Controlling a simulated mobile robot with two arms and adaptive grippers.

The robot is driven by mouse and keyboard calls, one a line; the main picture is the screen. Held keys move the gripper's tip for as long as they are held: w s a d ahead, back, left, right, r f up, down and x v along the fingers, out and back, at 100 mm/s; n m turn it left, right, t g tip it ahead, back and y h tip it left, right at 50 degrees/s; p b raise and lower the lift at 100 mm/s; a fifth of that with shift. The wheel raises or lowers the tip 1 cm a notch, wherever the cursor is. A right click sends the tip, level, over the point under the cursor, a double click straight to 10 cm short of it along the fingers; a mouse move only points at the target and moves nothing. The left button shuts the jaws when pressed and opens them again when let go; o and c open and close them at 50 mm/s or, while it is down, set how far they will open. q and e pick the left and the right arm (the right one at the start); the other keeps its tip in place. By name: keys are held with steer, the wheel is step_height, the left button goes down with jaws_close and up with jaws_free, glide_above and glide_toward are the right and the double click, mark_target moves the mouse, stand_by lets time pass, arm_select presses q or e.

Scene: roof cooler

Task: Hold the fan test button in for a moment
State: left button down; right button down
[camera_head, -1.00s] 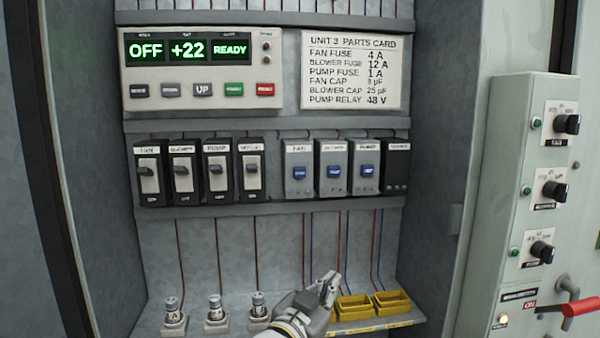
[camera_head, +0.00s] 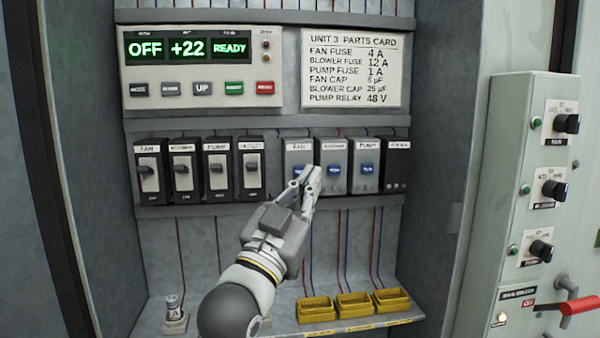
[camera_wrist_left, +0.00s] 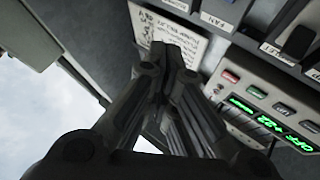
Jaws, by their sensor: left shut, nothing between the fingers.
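The grey fan module (camera_head: 297,155) stands leftmost in the right-hand group of the middle row, under a FAN label. Its blue button (camera_head: 297,169) is partly hidden behind my fingers. My left gripper (camera_head: 314,176) is shut and empty. Its fingertips are in front of the fan module's right edge, beside the blower module (camera_head: 333,152). I cannot tell whether they touch anything. In the left wrist view the shut fingers (camera_wrist_left: 172,52) point toward the cabinet, with the parts card behind them. My right gripper is not in view.
The display panel (camera_head: 200,98) reads OFF, +22, READY. Black breakers (camera_head: 216,185) stand left of the fan module. Yellow trays (camera_head: 317,309) and a fuse-like part (camera_head: 173,308) are on the shelf below. A panel with knobs (camera_head: 541,249) and a red handle is at right.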

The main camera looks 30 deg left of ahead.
mark_target(299, 172)
arm_select(q)
steer(key=shift+w+a, duration=0.1)
steer(key=shift+w, duration=0.05)
steer(key=w+a+b, duration=0.1)
steer(key=w+a, duration=0.4)
steer(key=w, duration=0.1)
steer(key=shift+w+a, duration=0.2)
steer(key=shift+w, duration=0.1)
steer(key=shift+w, duration=0.1)
stand_by(1.3)
steer(key=shift+w+a, duration=0.25)
